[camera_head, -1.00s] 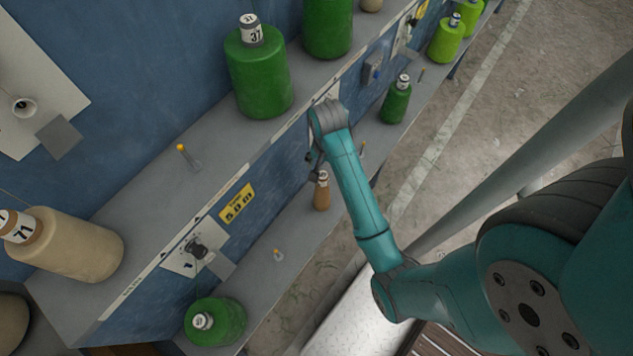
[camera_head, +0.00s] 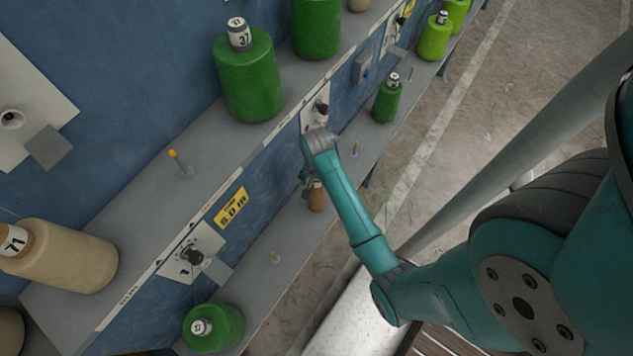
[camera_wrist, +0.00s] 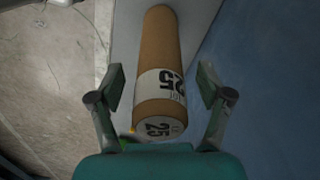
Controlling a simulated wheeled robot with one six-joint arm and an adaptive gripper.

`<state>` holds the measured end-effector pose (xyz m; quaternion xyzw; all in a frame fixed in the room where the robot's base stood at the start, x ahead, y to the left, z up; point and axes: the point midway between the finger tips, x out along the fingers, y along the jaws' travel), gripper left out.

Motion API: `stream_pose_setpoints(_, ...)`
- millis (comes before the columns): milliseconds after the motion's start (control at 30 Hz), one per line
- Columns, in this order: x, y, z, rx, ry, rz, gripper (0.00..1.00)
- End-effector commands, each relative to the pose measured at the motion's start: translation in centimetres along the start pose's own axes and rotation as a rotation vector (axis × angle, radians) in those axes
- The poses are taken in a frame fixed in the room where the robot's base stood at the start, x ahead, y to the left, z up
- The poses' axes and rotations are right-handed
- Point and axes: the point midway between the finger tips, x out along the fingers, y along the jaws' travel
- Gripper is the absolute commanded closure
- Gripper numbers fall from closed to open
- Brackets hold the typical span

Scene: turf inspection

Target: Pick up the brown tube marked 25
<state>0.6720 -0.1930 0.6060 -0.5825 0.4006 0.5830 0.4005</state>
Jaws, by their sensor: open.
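The brown tube marked 25 (camera_wrist: 158,50) stands on the lower grey shelf, with a white label band and a white top reading 25. In the wrist view its labelled end lies between the two open fingers of my gripper (camera_wrist: 160,95), with a gap on each side. In the head view the tube (camera_head: 317,197) is partly hidden by my arm, and my gripper (camera_head: 307,185) is beside its top, mostly hidden by the wrist.
The lower shelf (camera_head: 290,240) also bears green spools (camera_head: 215,328) and (camera_head: 386,103) and a thin peg (camera_head: 275,257). The blue wall (camera_head: 265,205) rises close behind the tube. Larger spools (camera_head: 248,85) stand on the upper shelf. Concrete floor lies beyond the shelf edge.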

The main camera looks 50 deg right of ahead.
Motion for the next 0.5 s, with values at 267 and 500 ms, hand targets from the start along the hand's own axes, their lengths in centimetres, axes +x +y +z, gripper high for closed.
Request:
stream_pose_setpoints(267,0.41,0.0,0.0,0.0,0.0,0.0,0.22)
stream_pose_setpoints(500,0.39,-0.01,-0.01,-0.001,0.0,0.0,0.77)
